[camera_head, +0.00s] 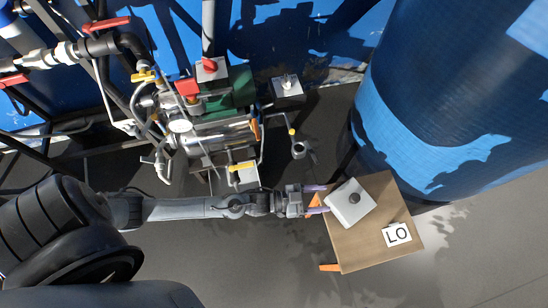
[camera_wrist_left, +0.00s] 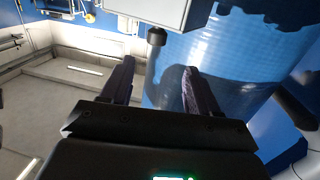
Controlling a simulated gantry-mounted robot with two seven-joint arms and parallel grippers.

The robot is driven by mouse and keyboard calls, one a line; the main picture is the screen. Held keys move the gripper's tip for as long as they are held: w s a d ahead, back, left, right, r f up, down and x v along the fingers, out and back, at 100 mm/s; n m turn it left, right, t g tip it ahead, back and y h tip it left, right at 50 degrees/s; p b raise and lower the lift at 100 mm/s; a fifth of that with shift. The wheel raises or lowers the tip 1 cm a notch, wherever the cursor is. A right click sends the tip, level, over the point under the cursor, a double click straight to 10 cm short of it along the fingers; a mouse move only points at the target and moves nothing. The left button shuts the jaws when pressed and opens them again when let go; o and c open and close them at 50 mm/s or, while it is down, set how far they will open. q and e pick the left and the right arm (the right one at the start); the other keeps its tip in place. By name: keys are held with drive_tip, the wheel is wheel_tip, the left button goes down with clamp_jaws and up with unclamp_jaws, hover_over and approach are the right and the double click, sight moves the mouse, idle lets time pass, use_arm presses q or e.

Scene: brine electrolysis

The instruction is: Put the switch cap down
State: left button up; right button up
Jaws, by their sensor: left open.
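A white square block with a dark round knob (camera_head: 354,198) on its face is over the far left part of the brown table (camera_head: 360,246). I take the knob piece to be the switch cap, but cannot be sure. My left gripper (camera_head: 322,200) reaches in from the left, its purple fingers open and their tips close to the block's left side. In the left wrist view, the gripper (camera_wrist_left: 158,78) is open with nothing clearly between its fingers. A pale box (camera_wrist_left: 155,10) with a dark knob (camera_wrist_left: 157,36) below it shows beyond the fingertips. My right gripper is not seen.
A large blue tank (camera_head: 440,110) stands behind the table. Pipes and valves with a green unit (camera_head: 222,95) stand at the back left. A small white switch box (camera_head: 288,87) is behind. Floor in front is clear.

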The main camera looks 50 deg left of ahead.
use_arm(q)
drive_tip(key=s+a+r+n+g+y, duration=0.3)
drive_tip(key=s+a+g+y, duration=0.2)
drive_tip(key=s+a, duration=0.1)
drive_tip(key=s+a+r+n+g+y, duration=0.2)
drive_tip(key=s+a+g+y, duration=0.3)
drive_tip(key=s, duration=0.4)
drive_tip(key=shift+s+a+r+n+y, duration=0.2)
drive_tip(key=shift+a+r+n+y, duration=0.2)
drive_tip(key=shift+a+r, duration=0.5)
drive_tip(key=shift+r, duration=0.1)
wheel_tip(320, 180, up, 59)
drive_tip(key=p, duration=5.9)
